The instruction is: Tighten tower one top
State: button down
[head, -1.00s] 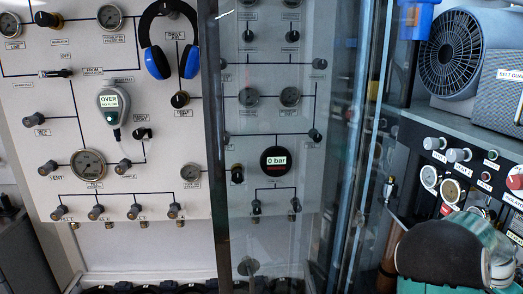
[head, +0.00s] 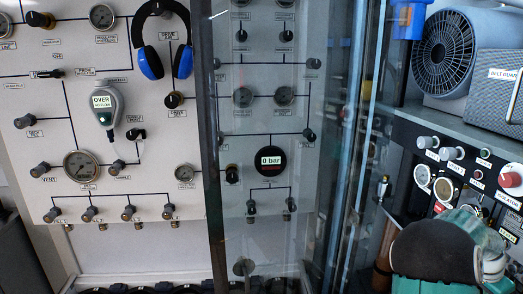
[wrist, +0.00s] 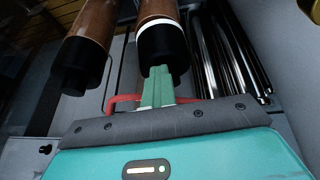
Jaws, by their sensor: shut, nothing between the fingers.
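Two brown cylinders with black end caps show in the wrist view: one at the left (wrist: 88,32) and one at top centre (wrist: 155,10), which has a white ring above its black cap (wrist: 160,45). Which of them is tower one is not marked in view. My gripper (wrist: 160,72) is shut and empty. Its green fingertips overlap the lower edge of the centre cap in the picture; I cannot tell whether they touch it. In the head view, part of a brown cylinder (head: 384,258) shows beside my arm, and my fingertips are hidden.
A red bar (wrist: 122,102) lies behind my fingers, with shiny metal tubes (wrist: 215,60) to the right. In the head view, a clear upright panel (head: 340,150) stands left of my arm. A gauge console (head: 445,165) and a fan housing (head: 450,50) stand at right.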

jog(key=shift+w, duration=0.55)
jog(key=shift+w+d, duration=0.15)
dwell(0.4)
jog(key=shift+w+a, duration=0.1)
jog(key=shift+a, duration=0.35)
jog(key=r, duration=0.6)
jog(key=shift+w+d, duration=0.15)
jog(key=shift+w, duration=0.15)
